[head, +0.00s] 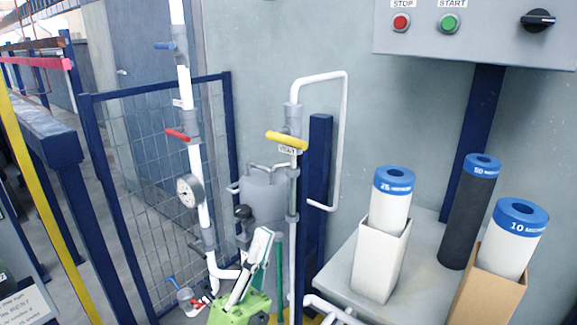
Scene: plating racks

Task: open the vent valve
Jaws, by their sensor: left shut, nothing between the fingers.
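The vent valve has a yellow lever handle (287,140) on a grey vertical pipe, with a small label reading VENT just below it. The handle lies across the pipe, tilted slightly down to the right. A white pipe loops from the top of this valve to the right and down. My left gripper (262,237) rises from a green body at the bottom centre, with pale fingers pointing up. It is shut and empty, below the yellow handle in the picture and apart from it. My right gripper is not in view.
A red lever (177,135) and a blue lever (165,46) sit on the white pipe at left, above a gauge (190,190). A grey tank (264,197) stands behind my gripper. Filter cartridges stand on a grey table (338,270) at right, below a control box (480,45).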

